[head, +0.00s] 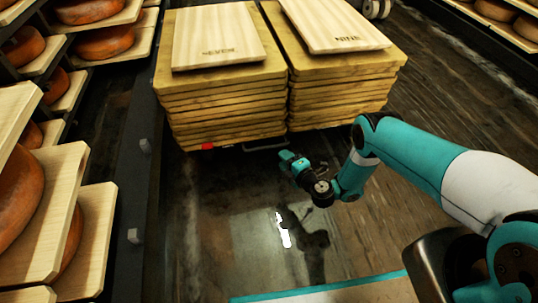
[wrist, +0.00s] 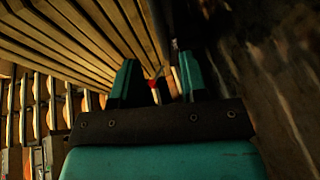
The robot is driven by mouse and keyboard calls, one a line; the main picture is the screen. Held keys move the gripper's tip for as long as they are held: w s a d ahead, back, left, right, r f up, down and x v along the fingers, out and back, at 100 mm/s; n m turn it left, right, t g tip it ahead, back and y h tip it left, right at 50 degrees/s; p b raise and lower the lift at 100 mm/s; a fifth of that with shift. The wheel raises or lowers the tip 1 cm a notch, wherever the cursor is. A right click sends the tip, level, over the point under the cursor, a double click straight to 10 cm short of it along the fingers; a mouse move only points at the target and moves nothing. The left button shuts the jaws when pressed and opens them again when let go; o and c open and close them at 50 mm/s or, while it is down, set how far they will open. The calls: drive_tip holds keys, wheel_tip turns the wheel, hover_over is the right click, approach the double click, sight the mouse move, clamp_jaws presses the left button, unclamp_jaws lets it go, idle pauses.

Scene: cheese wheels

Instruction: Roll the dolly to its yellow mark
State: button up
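Two stacks of wooden boards, left (head: 222,100) and right (head: 345,92), stand side by side on what seems to be the dolly, which is mostly hidden beneath them. A thin metal bar (head: 264,147) and a small red part (head: 207,146) show low at the near side. My gripper (head: 288,160) is just in front of the stacks, low, near the gap between them. In the wrist view its teal fingers (wrist: 159,78) are apart, with a red part (wrist: 153,84) visible beyond them. I cannot tell whether they touch the bar. No yellow mark is visible.
Shelves with orange cheese wheels (head: 22,190) line the left side, with a dark rail along their foot. More cheese shelving (head: 510,18) is at the upper right. The dark, shiny floor (head: 215,225) is clear in front of the stacks. A teal-edged surface (head: 330,292) lies at the bottom.

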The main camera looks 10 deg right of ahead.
sight(269, 147)
drive_tip(key=shift+b+x, duration=3.45)
drive_tip(key=shift+x, duration=1.25)
drive_tip(key=shift+c, duration=0.2)
drive_tip(key=shift+f, duration=0.1)
clamp_jaws()
